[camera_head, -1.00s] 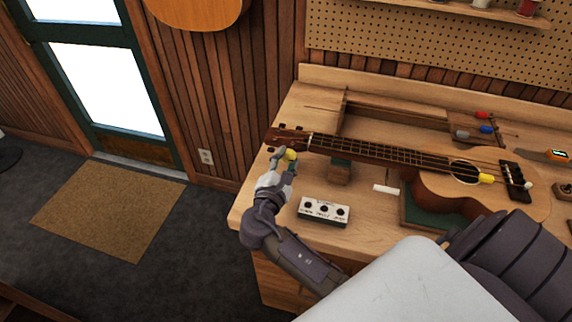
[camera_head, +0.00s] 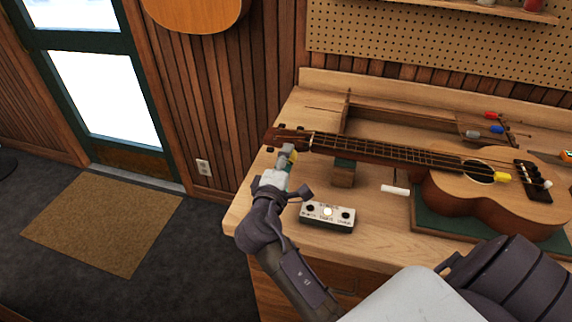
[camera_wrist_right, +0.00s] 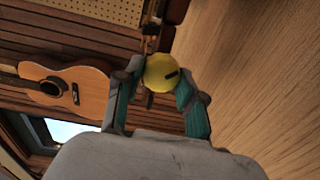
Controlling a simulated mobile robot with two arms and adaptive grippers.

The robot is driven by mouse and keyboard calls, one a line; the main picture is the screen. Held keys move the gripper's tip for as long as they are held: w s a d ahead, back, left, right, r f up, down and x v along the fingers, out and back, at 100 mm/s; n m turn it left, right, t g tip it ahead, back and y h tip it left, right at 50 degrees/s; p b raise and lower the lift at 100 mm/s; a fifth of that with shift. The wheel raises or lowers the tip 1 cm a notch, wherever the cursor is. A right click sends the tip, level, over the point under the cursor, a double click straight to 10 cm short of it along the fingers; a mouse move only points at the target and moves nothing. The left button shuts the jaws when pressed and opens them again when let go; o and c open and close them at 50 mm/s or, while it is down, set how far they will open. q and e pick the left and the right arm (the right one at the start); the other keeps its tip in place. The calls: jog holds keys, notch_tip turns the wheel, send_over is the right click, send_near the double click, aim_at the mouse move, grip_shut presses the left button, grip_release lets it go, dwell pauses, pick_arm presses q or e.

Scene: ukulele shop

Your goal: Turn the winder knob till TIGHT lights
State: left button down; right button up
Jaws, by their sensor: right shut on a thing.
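The ukulele (camera_head: 510,190) lies on the workbench, its headstock (camera_head: 288,138) pointing left. The yellow winder knob (camera_wrist_right: 160,72) sits between the teal-padded fingers of my right gripper (camera_wrist_right: 160,92) in the right wrist view; a dark mark shows on its face. In the head view my right gripper (camera_head: 284,165) is at the headstock's near side and mostly hides the knob. The indicator box (camera_head: 328,217) stands on the bench in front of the neck. Its middle lamp (camera_head: 328,211) glows; the lamps on either side are dark. The lettering is too small to read. My left gripper is out of view.
A neck support block (camera_head: 343,174) stands under the neck, and a white piece (camera_head: 395,190) lies near the body. Screwdrivers with coloured handles (camera_head: 490,130) are behind the ukulele. The bench's left edge is close to my right gripper.

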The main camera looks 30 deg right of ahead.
jog(key=shift+m, duration=0.3)
jog(key=o, duration=1.1)
jog(key=shift+o, duration=0.2)
jog(key=v, duration=0.7)
jog(key=shift+s+a, duration=0.15)
jog(key=shift+f, duration=0.1)
